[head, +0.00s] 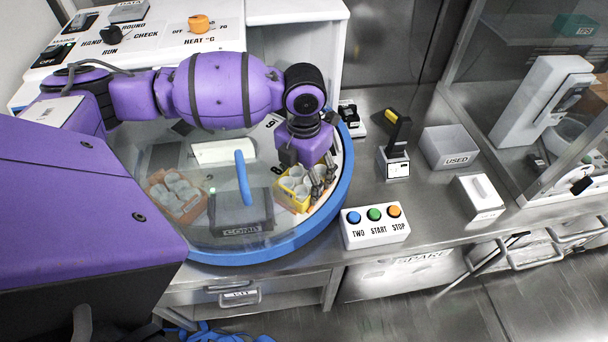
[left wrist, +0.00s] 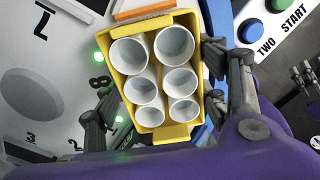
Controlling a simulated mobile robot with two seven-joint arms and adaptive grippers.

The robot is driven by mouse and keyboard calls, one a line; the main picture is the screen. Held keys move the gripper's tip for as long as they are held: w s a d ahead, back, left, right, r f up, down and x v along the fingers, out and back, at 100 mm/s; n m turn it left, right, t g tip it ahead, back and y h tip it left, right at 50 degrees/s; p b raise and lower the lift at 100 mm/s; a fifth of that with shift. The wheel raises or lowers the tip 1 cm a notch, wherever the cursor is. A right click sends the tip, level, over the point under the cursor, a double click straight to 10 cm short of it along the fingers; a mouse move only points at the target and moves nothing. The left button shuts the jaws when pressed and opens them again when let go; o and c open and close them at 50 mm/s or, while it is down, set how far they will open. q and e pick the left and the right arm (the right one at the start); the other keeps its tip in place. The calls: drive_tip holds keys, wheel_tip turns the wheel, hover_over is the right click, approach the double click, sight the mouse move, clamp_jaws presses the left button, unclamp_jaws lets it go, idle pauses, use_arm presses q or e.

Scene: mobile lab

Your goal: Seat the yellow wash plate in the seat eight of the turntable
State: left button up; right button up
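The yellow wash plate (head: 284,196) carries several white cups and sits low at the right side of the turntable (head: 300,241). It shows large and upright in the left wrist view (left wrist: 172,133), next to the number 8 on the deck. My left gripper (head: 316,178) reaches down over it. In the left wrist view the gripper's fingers (left wrist: 160,95) stand on either side of the plate, close to its long walls. Whether they press on it is not clear. The plate's underside and the seat beneath it are hidden. My right gripper is not in view.
An orange plate with white cups (head: 160,199) sits at the turntable's left. A transparent lid with a blue handle (head: 243,178) covers much of the drum. A button box (head: 375,234), a yellow-black handheld tool (head: 398,130) and a USED bin (head: 450,148) stand right.

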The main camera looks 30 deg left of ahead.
sight(304, 176)
use_arm(q)
drive_tip(key=o, duration=0.5)
drive_tip(key=shift+c, duration=0.2)
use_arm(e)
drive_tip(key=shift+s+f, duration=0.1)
use_arm(q)
drive_tip(key=shift+r, duration=0.1)
drive_tip(key=shift+r, duration=0.3)
wheel_tip(304, 176, up, 12)
drive_tip(key=shift+f, duration=0.2)
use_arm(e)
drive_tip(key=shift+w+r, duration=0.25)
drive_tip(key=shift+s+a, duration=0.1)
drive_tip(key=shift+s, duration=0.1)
